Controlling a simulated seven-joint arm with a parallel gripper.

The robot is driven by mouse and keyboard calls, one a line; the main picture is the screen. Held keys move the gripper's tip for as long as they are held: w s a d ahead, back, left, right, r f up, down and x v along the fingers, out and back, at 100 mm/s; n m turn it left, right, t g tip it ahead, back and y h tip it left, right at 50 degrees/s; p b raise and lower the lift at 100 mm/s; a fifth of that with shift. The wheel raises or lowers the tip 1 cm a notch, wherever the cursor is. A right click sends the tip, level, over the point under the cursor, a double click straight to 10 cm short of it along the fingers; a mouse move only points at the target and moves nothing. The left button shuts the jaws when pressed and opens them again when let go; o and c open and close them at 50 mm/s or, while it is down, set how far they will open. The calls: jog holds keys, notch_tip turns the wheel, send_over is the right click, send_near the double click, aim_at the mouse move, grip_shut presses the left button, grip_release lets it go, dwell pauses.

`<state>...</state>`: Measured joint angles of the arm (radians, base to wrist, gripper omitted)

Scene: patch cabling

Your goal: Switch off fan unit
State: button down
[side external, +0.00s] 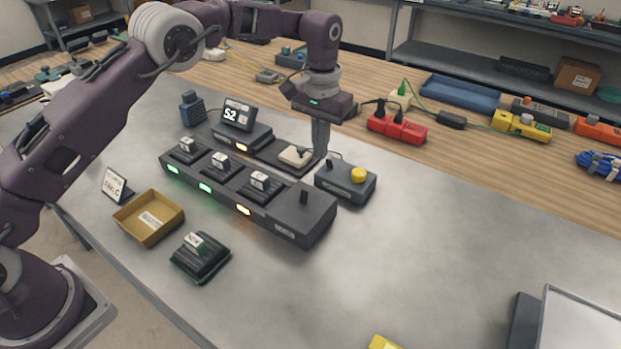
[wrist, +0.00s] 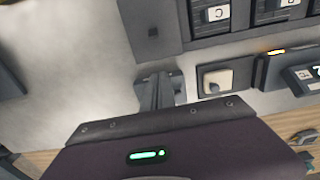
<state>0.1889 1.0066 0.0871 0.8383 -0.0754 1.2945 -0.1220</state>
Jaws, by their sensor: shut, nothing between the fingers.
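A dark rack (side external: 225,180) holds several fan modules in a row, with two green lights and one amber light along its front. Its near-right end is a plain block (side external: 300,225) with a small black lever on top. The third module (side external: 259,182) stands behind the amber light; a module labelled C (wrist: 216,14) shows in the wrist view. A cream rocker switch (side external: 295,155) sits on a dark plate behind the rack; it also shows in the wrist view (wrist: 215,80). My gripper (side external: 320,154) is shut and empty, pointing down just right of the rocker, also in the wrist view (wrist: 158,82).
A box with a yellow knob (side external: 358,175) stands close right of my gripper. A display reading 52 (side external: 237,114) stands behind the rack. A tan bin (side external: 149,218), a card (side external: 117,185) and a spare module (side external: 201,257) lie in front. The grey table at right is mostly clear.

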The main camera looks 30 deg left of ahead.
aim_at(304, 197)
jog(key=f, duration=0.8)
jog(key=shift+s, duration=0.4)
jog(key=shift+s+r, duration=0.3)
jog(key=shift+s, duration=0.45)
jog(key=shift+s+r, duration=0.3)
jog(key=shift+s, duration=0.45)
jog(key=shift+s+r+t, duration=0.1)
jog(key=shift+s+t, duration=0.1)
jog(key=shift+t, duration=0.2)
